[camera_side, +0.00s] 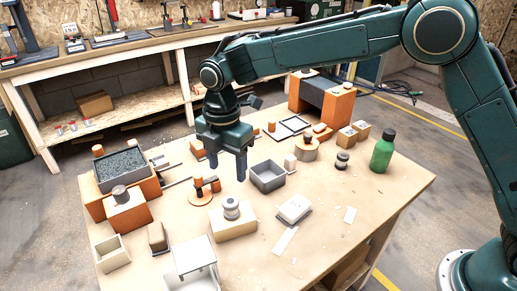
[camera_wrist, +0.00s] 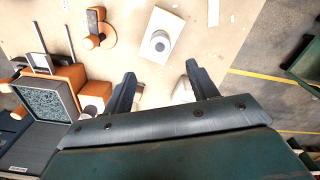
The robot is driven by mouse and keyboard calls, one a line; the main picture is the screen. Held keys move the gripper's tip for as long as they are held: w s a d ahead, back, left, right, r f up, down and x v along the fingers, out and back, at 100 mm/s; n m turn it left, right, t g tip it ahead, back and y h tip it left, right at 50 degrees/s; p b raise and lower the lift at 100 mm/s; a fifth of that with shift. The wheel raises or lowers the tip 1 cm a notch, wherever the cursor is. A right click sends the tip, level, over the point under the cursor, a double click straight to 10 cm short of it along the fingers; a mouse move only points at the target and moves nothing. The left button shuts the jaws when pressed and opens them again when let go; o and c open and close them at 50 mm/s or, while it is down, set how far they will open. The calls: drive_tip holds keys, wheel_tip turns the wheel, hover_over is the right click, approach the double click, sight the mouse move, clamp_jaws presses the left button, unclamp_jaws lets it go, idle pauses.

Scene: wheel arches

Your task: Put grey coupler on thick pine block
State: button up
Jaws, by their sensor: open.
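A light grey, ringed coupler (camera_side: 231,207) stands upright on top of a thick pale pine block (camera_side: 236,228) near the front middle of the table. In the wrist view the coupler (camera_wrist: 158,42) shows from above as a round disc on the pine block (camera_wrist: 170,24), beyond the fingertips. My gripper (camera_side: 227,169) is open and empty, above the table and behind the block in the side view. Its two fingers also show apart in the wrist view (camera_wrist: 160,71), with nothing held between them.
An orange disc with posts (camera_side: 200,197) stands left of the block, and a grey open box (camera_side: 268,176) lies behind right. An orange block (camera_side: 127,214) bears a grey cylinder at left.

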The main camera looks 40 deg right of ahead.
idle(0.4)
drive_tip(key=s+d+r+m+t, duration=0.3)
drive_tip(key=s+d+r+m, duration=0.75)
drive_tip(key=d+r, duration=0.45)
drive_tip(key=s+d+f+m+t, duration=0.1)
drive_tip(key=s+d+m, duration=0.4)
drive_tip(key=s, duration=0.5)
drive_tip(key=s+d+f+m+t, duration=0.1)
drive_tip(key=s+d+m, duration=0.5)
drive_tip(key=s, duration=0.3)
drive_tip(key=shift+s+f+m+t, duration=0.25)
drive_tip(key=shift+s+m+t, duration=0.1)
drive_tip(key=shift+m, duration=0.1)
